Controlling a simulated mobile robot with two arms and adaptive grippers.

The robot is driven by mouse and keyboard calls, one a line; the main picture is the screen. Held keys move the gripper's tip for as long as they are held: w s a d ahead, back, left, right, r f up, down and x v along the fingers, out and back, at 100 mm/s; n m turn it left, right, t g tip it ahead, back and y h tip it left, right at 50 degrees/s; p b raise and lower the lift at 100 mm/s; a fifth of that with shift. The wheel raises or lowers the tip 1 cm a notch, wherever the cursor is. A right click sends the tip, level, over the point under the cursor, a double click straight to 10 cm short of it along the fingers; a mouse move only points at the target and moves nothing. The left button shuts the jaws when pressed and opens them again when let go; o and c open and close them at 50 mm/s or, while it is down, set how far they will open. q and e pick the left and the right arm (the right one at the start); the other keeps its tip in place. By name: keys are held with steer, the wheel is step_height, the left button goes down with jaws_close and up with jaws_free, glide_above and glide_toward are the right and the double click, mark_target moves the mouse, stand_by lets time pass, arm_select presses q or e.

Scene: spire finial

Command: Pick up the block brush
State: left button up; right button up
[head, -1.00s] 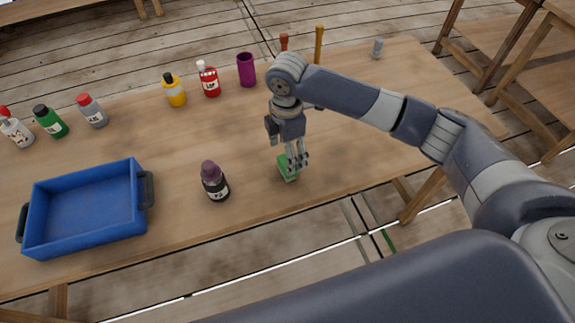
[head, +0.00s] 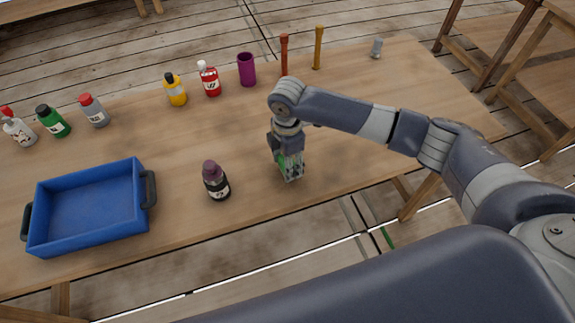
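A small green block (head: 281,159), which looks like the block brush, is on the wooden table near its front edge in the head view. It is mostly hidden by my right gripper (head: 291,171). My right gripper points down over it, with its fingers low at the block. I cannot tell whether the fingers are closed on it or whether it touches the table. My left gripper is not in view.
A dark bottle with a purple cap (head: 216,181) stands close on the left. A blue tray (head: 147,212) is at the table's left. Several bottles, a purple cup (head: 247,70) and two upright handles (head: 284,55) line the back. The table's right is mostly clear.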

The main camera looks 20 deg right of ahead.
steer(key=shift+r, duration=0.1)
steer(key=shift+r, duration=0.55)
steer(key=shift+s+r+b, duration=0.25)
steer(key=shift+r+b, duration=0.35)
steer(key=shift+r, duration=0.5)
steer(key=s+a+r+b, duration=0.1)
steer(key=s+a, duration=0.2)
steer(key=s, duration=1.2)
steer(key=shift+r+b, duration=0.25)
steer(key=shift+b, duration=0.1)
steer(key=shift+s+a, duration=0.1)
